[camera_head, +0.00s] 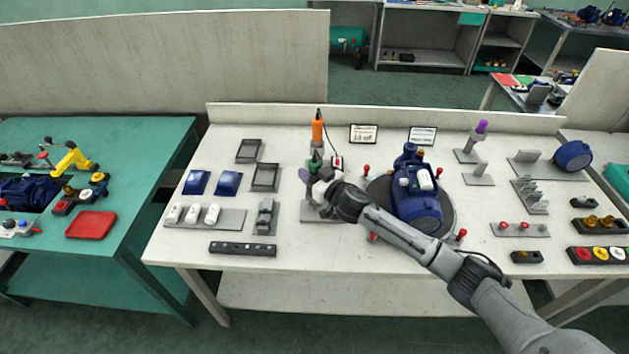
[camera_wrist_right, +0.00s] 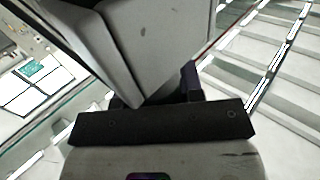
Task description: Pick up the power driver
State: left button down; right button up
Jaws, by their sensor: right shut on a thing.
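The power driver (camera_head: 318,129) stands upright near the middle of the workbench, with an orange body and a dark cable from its top. A dark green part (camera_head: 315,161) shows just below the orange, in line with it. My right gripper (camera_head: 310,178) is at the lower end of this upright tool, over a grey stand plate (camera_head: 318,214). It is shut on the tool, though the hand hides the exact contact. In the right wrist view, the pale gripper parts (camera_wrist_right: 160,50) fill the middle, and a dark piece shows beside them. My left gripper is not in view.
A purple-topped tool (camera_head: 481,127) stands farther right. Grey trays (camera_head: 265,178) and blue parts lie left. The bench's front strip is mostly clear.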

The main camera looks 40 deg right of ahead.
jog(key=shift+r, duration=0.15)
notch_tip(320, 180, up, 23)
jog(key=p, duration=1)
dwell(0.5)
